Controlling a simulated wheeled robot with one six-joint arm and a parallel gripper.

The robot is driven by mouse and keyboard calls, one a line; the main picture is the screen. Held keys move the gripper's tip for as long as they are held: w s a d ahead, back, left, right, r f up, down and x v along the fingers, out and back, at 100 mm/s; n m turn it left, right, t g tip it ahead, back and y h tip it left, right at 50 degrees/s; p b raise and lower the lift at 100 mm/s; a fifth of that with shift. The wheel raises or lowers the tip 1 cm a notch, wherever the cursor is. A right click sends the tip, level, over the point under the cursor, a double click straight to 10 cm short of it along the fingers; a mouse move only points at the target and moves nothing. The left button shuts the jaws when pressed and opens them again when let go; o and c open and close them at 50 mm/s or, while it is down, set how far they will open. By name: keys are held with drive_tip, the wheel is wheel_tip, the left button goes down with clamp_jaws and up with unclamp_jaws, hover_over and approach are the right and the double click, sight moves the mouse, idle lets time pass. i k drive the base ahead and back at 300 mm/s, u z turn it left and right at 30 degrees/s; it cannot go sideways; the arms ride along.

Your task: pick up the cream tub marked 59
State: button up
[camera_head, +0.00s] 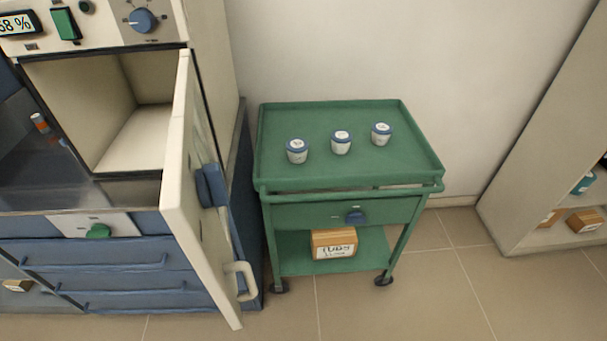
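The left tub (297,151) is nearest the front, the middle tub (340,143) is a little further back, and the right tub (381,134) is furthest back. Each has dark marks on its lid, too small to read, so I cannot tell which is marked 59. My gripper is not in view.
A furnace door (190,200) stands open left of the trolley, its chamber (142,140) empty. A shelf unit (530,160) stands at right; floor between is clear.

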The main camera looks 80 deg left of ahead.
sight(297, 148)
drive_tip(key=i, duration=1.75)
drive_tip(key=u, duration=3.75)
drive_tip(key=k, duration=0.35)
drive_tip(key=z, duration=1)
